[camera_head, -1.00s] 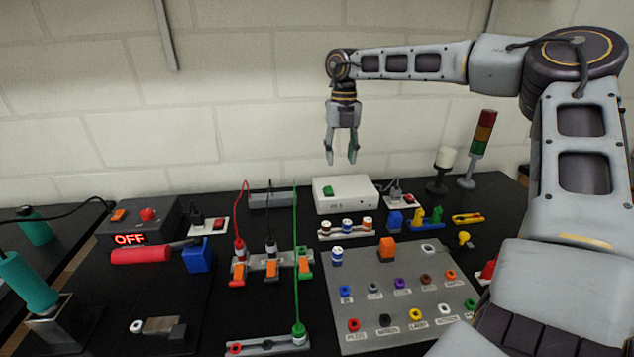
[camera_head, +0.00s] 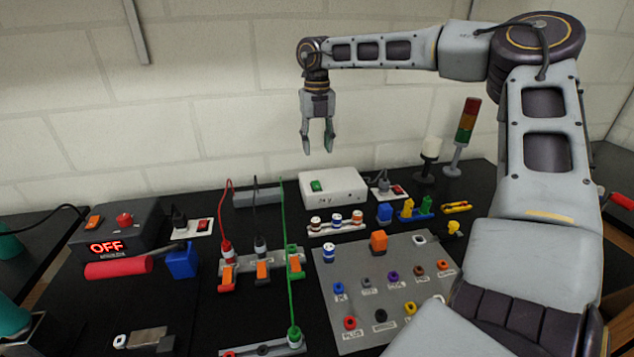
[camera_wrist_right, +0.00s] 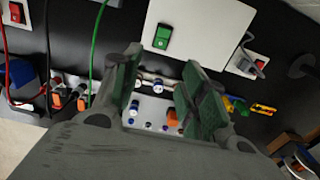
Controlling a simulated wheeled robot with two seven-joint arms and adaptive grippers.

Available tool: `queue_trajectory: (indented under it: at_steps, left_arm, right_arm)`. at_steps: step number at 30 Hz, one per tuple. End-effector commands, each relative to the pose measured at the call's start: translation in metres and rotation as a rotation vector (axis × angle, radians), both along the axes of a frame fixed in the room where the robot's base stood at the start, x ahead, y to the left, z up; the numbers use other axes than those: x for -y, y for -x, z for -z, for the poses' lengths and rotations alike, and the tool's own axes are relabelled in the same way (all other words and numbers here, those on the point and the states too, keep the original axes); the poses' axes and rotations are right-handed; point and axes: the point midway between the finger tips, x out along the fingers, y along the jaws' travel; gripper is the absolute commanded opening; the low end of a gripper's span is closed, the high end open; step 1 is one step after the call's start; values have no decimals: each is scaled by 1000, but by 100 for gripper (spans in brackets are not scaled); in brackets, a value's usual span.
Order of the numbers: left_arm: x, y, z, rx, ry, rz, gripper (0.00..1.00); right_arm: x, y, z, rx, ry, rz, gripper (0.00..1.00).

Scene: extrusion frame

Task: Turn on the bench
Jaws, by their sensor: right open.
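The bench supply box (camera_head: 118,228) is dark and stands at the left, with a red lit "OFF" display (camera_head: 107,247), an orange rocker switch (camera_head: 94,222) and a red button (camera_head: 124,219). A white 24 V box (camera_head: 345,186) with a green switch (camera_head: 316,186) stands at the back middle. The green switch also shows in the right wrist view (camera_wrist_right: 162,37). My right gripper (camera_head: 317,150) is open and empty, pointing down above the white box, apart from it. Its fingers show in the right wrist view (camera_wrist_right: 160,62). My left gripper is not in view.
Socket plates with red switches (camera_head: 203,225) (camera_head: 397,190) sit beside both boxes. Red, black and green cables rise from a terminal block (camera_head: 262,265). A grey labelled panel (camera_head: 350,290) lies in front. A signal tower (camera_head: 466,125) stands at the back right.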

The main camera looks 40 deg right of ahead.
Motion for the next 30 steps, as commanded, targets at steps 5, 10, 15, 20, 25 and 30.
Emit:
queue_trajectory:
  at_steps: [5, 10, 15, 20, 25, 30]
  left_arm:
    - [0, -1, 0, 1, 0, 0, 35]
    - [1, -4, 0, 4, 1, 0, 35]
    - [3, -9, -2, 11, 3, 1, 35]
    - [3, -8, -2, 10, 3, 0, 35]
    - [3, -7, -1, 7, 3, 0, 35]
    - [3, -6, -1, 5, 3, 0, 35]
  right_arm:
    - [0, 1, 19, -2, -3, 0, 43]
    - [0, 1, 41, -3, -3, 0, 43]
    - [0, 1, 64, -3, -3, 0, 43]
    - [0, 1, 85, -3, -1, 0, 43]
    - [0, 1, 106, -2, -2, 1, 43]
    - [0, 1, 121, -2, -2, 0, 43]
